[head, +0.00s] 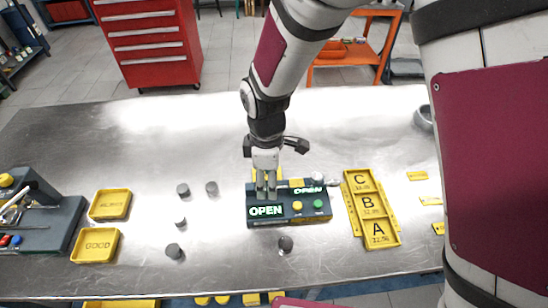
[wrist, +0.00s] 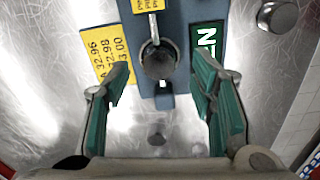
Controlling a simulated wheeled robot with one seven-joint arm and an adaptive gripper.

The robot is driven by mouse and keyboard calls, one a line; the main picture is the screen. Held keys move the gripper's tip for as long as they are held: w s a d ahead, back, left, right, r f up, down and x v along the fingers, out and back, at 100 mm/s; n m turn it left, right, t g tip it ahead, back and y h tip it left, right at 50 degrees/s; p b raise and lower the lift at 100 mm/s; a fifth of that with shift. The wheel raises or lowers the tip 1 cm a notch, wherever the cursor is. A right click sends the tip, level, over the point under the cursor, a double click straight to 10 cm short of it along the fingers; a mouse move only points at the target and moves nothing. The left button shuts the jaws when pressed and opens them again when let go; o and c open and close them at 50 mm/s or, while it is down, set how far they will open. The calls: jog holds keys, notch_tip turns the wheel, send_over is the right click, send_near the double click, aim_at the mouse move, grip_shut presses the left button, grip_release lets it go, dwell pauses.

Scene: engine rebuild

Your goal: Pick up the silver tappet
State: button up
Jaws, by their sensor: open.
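In the wrist view a round grey metal tappet (wrist: 158,62) sits at the blue gauge block, below a yellow label. My gripper (wrist: 162,76) is open, with one teal-padded finger on each side of that tappet and clear gaps between. In the head view my gripper (head: 266,190) points down over the left part of the dark blue gauge (head: 290,222), beside a lit OPEN display, and hides the tappet there. Several other grey tappets stand on the table, one at the gauge's front (head: 286,244) and one further left (head: 183,190). Which one counts as silver is hard to tell.
A yellow tray marked A, B, C (head: 345,205) lies right of the gauge. Yellow trays, one marked GOOD (head: 74,258), lie at left near a dark tool stand (head: 62,222). The metal table (head: 140,165) is clear behind the tappets.

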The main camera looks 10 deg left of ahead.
notch_tip(320, 180, down, 2)
grip_shut()
dwell(0.3)
jog(key=shift+r, duration=0.1)
